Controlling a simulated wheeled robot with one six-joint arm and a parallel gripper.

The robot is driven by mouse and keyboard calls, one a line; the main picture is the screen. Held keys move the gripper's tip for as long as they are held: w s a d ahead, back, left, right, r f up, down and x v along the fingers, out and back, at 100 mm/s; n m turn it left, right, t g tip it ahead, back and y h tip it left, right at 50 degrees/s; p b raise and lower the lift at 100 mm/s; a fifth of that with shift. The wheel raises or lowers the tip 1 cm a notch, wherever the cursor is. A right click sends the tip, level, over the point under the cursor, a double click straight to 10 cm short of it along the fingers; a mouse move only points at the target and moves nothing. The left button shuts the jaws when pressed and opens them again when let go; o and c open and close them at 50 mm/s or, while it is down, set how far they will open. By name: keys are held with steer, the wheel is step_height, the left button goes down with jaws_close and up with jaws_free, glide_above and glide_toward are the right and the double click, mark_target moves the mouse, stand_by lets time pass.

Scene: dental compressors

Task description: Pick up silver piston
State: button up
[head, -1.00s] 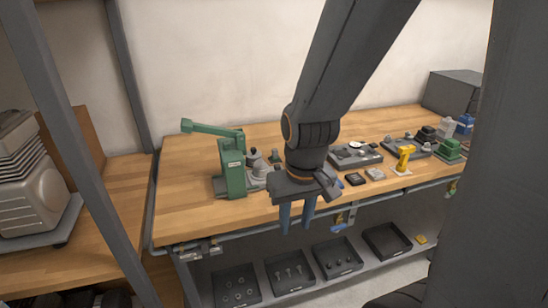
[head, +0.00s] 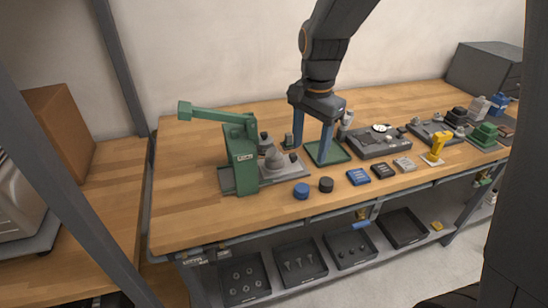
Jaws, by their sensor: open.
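My gripper (head: 310,154) is open and empty, pointing down with its two blue fingers apart over a small green tray (head: 340,157) on the wooden bench. A small silver-grey part (head: 346,120) shows just right of the fingers, near the tray's back right corner. It may be the silver piston, but it is too small to tell. The fingers hide part of the tray, and I cannot tell whether they touch it.
A green press (head: 240,158) with a grey base stands left of my gripper. A blue cap (head: 301,190) and a black cap (head: 326,185) lie in front. A dark fixture plate (head: 378,143) and a yellow stand (head: 438,147) are to the right. The bench's front left is clear.

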mark_target(274, 151)
steer(key=w+a+m, duration=0.2)
steer(key=a, duration=0.1)
steer(key=w+a+m, duration=0.3)
steer(key=w+a+r+m+b, duration=0.1)
steer(key=w+a+m, duration=0.1)
steer(key=a, duration=0.1)
steer(key=shift+w+g, duration=0.3)
steer(key=shift+w, duration=0.05)
steer(key=shift+m, duration=0.3)
steer(key=shift+w+d+f+p, duration=0.1)
steer(key=shift+f+p, duration=0.5)
steer(key=shift+f, duration=1.3)
steer(key=shift+w+f+p, duration=0.1)
steer(key=shift+f+p, duration=0.5)
steer(key=shift+f, duration=1.25)
steer(key=c, duration=1.2)
